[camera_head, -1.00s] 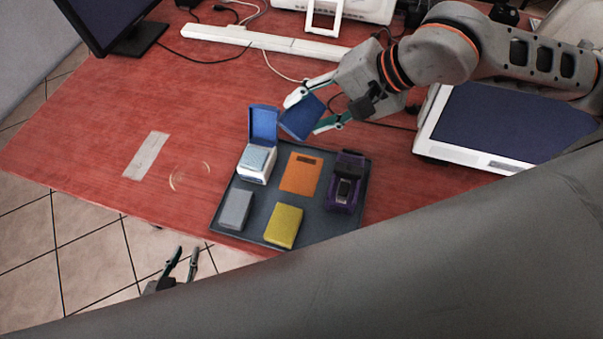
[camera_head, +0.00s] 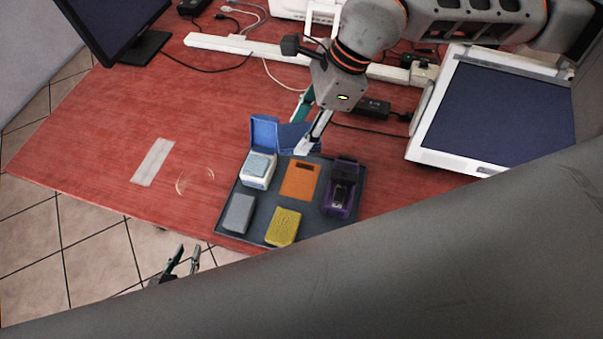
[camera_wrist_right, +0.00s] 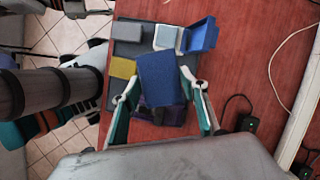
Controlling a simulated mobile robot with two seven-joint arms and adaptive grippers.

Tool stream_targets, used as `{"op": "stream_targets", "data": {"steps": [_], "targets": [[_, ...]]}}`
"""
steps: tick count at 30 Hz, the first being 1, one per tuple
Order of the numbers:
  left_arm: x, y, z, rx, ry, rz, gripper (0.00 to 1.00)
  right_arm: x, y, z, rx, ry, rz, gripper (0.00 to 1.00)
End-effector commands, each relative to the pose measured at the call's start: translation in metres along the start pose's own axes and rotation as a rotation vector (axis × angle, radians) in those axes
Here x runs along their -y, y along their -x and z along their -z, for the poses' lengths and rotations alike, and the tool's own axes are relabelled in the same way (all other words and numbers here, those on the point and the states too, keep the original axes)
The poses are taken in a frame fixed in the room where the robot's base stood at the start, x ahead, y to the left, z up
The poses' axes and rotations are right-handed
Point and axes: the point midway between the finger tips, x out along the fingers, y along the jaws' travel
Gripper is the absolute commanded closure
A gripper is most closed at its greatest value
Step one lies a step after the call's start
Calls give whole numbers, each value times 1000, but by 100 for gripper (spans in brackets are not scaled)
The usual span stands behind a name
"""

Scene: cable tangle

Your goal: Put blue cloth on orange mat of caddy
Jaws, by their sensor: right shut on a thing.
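The blue cloth (camera_head: 291,138) is a flat dark blue piece between the fingers of my right gripper (camera_head: 303,128), just behind the orange mat. In the right wrist view the cloth (camera_wrist_right: 160,80) spans between both fingertips of the right gripper (camera_wrist_right: 159,78). The orange mat (camera_head: 300,181) lies bare in the back middle of the dark caddy (camera_head: 263,211); the cloth hides it in the wrist view. My left gripper (camera_head: 187,256) is open and empty, low over the floor in front of the table.
The caddy also holds a white box with an open blue lid (camera_head: 264,134), a purple device (camera_head: 341,187), a grey block (camera_head: 239,213) and a yellow sponge-like block (camera_head: 283,226). A monitor-like panel (camera_head: 495,118) stands right. The red table (camera_head: 110,160) is mostly clear at left.

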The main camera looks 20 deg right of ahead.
Motion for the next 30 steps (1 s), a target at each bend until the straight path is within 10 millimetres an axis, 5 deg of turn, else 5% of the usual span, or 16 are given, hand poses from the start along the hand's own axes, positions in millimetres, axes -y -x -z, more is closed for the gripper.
{"op": "stream_targets", "data": {"steps": [12,30], "targets": [[2,6,13,-10,-1,2,77,-1,-93,39,-1,0,-3,74],[2,8,16,-8,-1,2,77,-1,-154,64,-1,3,-1,74]]}}
